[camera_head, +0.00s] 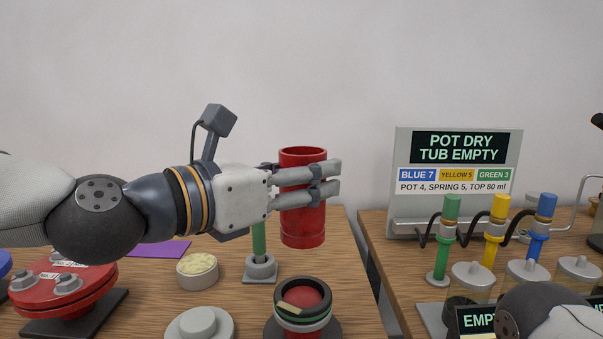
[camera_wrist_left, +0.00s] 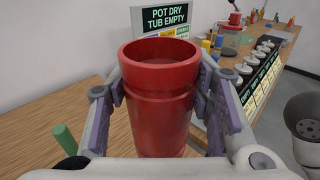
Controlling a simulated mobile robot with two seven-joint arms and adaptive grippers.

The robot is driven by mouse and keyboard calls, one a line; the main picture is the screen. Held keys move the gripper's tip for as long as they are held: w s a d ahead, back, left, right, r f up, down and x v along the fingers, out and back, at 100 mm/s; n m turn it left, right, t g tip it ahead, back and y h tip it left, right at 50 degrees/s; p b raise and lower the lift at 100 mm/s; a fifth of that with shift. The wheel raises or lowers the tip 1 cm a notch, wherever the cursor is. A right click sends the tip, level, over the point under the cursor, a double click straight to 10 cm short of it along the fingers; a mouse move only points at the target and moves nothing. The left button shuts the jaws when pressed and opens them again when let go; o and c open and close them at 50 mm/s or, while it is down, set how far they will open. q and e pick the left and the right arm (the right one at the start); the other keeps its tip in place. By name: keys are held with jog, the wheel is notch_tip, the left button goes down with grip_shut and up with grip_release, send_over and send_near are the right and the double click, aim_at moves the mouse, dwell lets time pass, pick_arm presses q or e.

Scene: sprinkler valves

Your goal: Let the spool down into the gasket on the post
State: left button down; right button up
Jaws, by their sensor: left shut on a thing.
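The red spool (camera_head: 303,225) is a tall, ribbed, upright cylinder. It also shows in the left wrist view (camera_wrist_left: 160,110), with its open top rim facing up. My left gripper (camera_head: 334,178) is shut on the spool near its upper part, with a finger on each side. The spool is held in the air above the wooden table. Nearer the camera and lower stands a short post with a red rounded top (camera_head: 302,296), ringed by a black and green gasket (camera_head: 302,321). The spool is apart from it. My right gripper is out of view.
A green upright rod (camera_head: 259,240) on a grey base stands just left of the spool. A pale-filled cup (camera_head: 197,271), a grey round knob (camera_head: 198,324) and a red flanged valve (camera_head: 62,288) are further left. A gap separates the right table with its sign (camera_head: 455,180).

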aim_at(286, 236)
pick_arm(q)
jog(key=shift+r, duration=0.2)
notch_tip(286, 236, down, 7)
jog(key=shift+w+r+b, duration=0.1)
jog(key=shift+r+b, duration=0.1)
jog(key=shift+b, duration=0.8)
jog(key=shift+f+b, duration=0.3)
jog(key=shift+f, duration=0.45)
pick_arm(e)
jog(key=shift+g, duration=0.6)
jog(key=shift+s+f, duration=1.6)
pick_arm(q)
jog(key=shift+f+b, duration=0.45)
jog(key=shift+f, duration=0.65)
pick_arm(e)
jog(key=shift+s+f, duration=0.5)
pick_arm(q)
jog(key=c, duration=0.7)
grip_release()
jog(key=shift+f, duration=0.1)
